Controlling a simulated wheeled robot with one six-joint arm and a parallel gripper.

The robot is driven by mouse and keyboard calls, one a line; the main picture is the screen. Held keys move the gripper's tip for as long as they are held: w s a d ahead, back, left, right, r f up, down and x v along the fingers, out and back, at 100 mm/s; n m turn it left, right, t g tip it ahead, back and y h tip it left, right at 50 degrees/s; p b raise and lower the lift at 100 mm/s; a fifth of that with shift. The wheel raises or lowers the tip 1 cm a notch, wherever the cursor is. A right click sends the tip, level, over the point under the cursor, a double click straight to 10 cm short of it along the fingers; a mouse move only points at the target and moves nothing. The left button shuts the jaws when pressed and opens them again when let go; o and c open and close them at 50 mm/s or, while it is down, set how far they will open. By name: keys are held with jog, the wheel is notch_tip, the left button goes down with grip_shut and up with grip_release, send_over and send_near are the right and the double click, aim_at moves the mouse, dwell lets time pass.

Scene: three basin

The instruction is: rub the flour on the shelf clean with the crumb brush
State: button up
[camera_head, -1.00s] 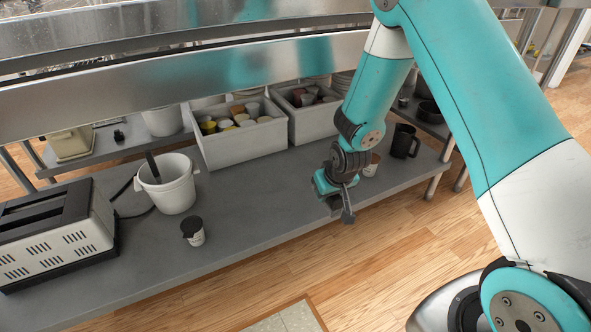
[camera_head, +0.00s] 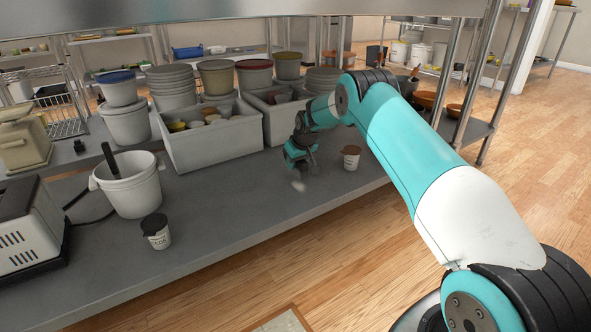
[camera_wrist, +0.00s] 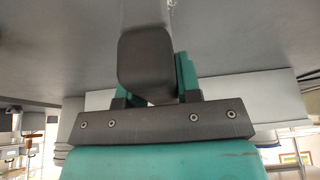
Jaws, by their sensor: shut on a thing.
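My gripper (camera_head: 299,160) is low over the grey shelf (camera_head: 235,215), in front of the white bins. In the wrist view its teal fingers (camera_wrist: 155,85) are shut on a dark grey block-like handle, which I take to be the crumb brush (camera_wrist: 146,55). The brush's far end is out of clear sight, and I cannot tell whether it touches the shelf. A small whitish patch, likely the flour (camera_head: 298,186), shows just below the gripper in the head view. A faint white streak also shows beside the handle at the wrist view's top edge.
A small lidded cup (camera_head: 351,158) stands close right of the gripper. Another lidded cup (camera_head: 156,232) and a white bucket (camera_head: 130,188) stand left, beside a toaster (camera_head: 28,235). White bins (camera_head: 212,147) stand behind. A metal upper shelf (camera_head: 300,12) hangs above. The shelf's front middle is clear.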

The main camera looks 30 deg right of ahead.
aim_at(306, 172)
jog(key=shift+r+p, duration=0.2)
jog(key=shift+p, duration=0.35)
notch_tip(306, 172, down, 4)
jog(key=shift+r+b, duration=0.1)
jog(key=shift+b, duration=0.95)
jog(key=s+r+p, duration=0.1)
jog(key=p, duration=0.1)
jog(key=shift+s+r+p, duration=0.2)
jog(key=shift+p, duration=0.2)
jog(key=s+p, duration=0.3)
jog(key=s, duration=0.1)
jog(key=shift+s+d+f+p, duration=0.1)
jog(key=shift+s+p, duration=0.05)
jog(key=shift+p, duration=0.25)
jog(key=shift+s+f+p, duration=0.25)
jog(key=shift+s+p, duration=0.15)
jog(key=shift+s, duration=0.25)
jog(key=shift+w+f, duration=0.1)
jog(key=shift+w+f+b, duration=0.1)
jog(key=shift+w+b, duration=0.8)
jog(key=shift+w, duration=0.1)
jog(key=shift+w+b, duration=0.35)
jog(key=shift+w, duration=0.3)
jog(key=shift+r, duration=0.2)
